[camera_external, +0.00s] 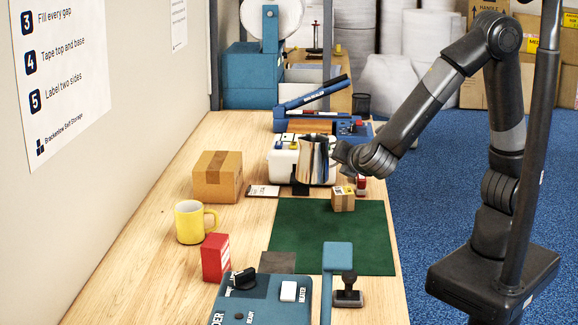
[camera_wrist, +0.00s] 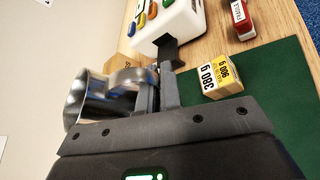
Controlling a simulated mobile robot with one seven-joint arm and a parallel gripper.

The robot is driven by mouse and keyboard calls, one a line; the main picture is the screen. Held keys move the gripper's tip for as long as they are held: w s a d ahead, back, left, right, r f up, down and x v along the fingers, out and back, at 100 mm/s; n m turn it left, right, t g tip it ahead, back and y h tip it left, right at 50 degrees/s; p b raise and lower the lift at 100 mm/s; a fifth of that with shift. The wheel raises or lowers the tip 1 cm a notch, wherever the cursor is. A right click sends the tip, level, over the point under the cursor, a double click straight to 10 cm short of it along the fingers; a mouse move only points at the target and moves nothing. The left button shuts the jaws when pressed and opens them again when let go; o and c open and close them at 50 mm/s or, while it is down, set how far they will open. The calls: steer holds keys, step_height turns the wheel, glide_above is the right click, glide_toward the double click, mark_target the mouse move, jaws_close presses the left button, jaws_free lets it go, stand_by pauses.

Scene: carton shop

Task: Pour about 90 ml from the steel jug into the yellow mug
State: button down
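The steel jug (camera_external: 315,162) is in front of a white machine in the external view, roughly upright. In the wrist view, the jug (camera_wrist: 88,103) is at the left, with its handle running to the fingers. My gripper (camera_external: 335,160) is at the jug's right side. In the wrist view, my gripper (camera_wrist: 158,88) appears closed on the handle, with the fingers close together. The jug seems to be above the table, but its base is partly unclear. The yellow mug (camera_external: 188,223) stands upright on the table, left of the jug and nearer the camera; its inside is hidden.
A cardboard box (camera_external: 217,178) stands between mug and jug. A red box (camera_external: 215,258) is near the mug. A small carton (camera_external: 343,199) sits on the green mat (camera_external: 335,240). The white machine (camera_external: 284,160) is behind the jug. A blue sealer (camera_external: 262,300) is in front.

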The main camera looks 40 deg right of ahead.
steer(key=w+a+f+n+y, duration=0.2)
steer(key=w+a+f+y, duration=0.1)
steer(key=w+a, duration=0.2)
steer(key=w+a+f+n+y, duration=0.3)
steer(key=w+a, duration=0.2)
steer(key=w, duration=0.2)
steer(key=w+a+f+n+y, duration=0.3)
steer(key=w+a, duration=0.2)
steer(key=w, duration=0.1)
steer(key=shift+w+a, duration=0.1)
steer(key=shift+a, duration=0.15)
steer(key=shift+w+a+f+n+y, duration=0.25)
steer(key=shift+w+f+n+y, duration=0.15)
steer(key=shift+f, duration=0.05)
steer(key=shift+r, duration=0.15)
steer(key=shift+s+a+r+n+h, duration=0.1)
steer(key=shift+a+r+n+h, duration=0.3)
steer(key=shift+r, duration=0.15)
steer(key=shift+s+a+r+n+h, duration=0.1)
steer(key=shift+a+r+n+h, duration=0.25)
steer(key=shift+r, duration=0.2)
steer(key=s+a+r+n+h, duration=0.1)
steer(key=a+r+n+h, duration=0.3)
steer(key=r, duration=0.5)
steer(key=shift+a+r+n+t+p, duration=0.25)
steer(key=shift+a+n+t+p, duration=0.15)
steer(key=shift+a+n, duration=0.6)
steer(key=shift+a+r+n+h, duration=0.25)
steer(key=shift+r, duration=0.1)
